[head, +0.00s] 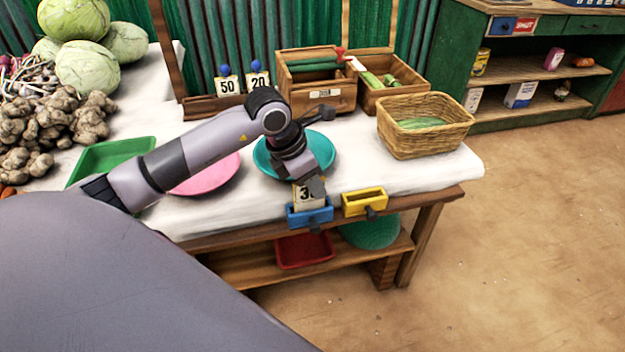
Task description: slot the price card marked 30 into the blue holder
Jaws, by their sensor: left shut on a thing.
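The price card marked 30 (301,198) is white with black digits and stands upright at the blue holder (310,217) on the table's front edge. My left gripper (313,187) is shut on the card from above and covers part of its right side. The card's lower edge meets the holder's top in the picture. I cannot tell whether it is inside the slot or just above or behind it. My right gripper is out of view.
A yellow holder (364,203) is just right of the blue one. A teal pan (325,152) and pink pan (212,178) lie behind, under my left arm. Cards marked 50 (227,86) and 20 (258,83) stand at the back. A wicker basket (426,140) is at right.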

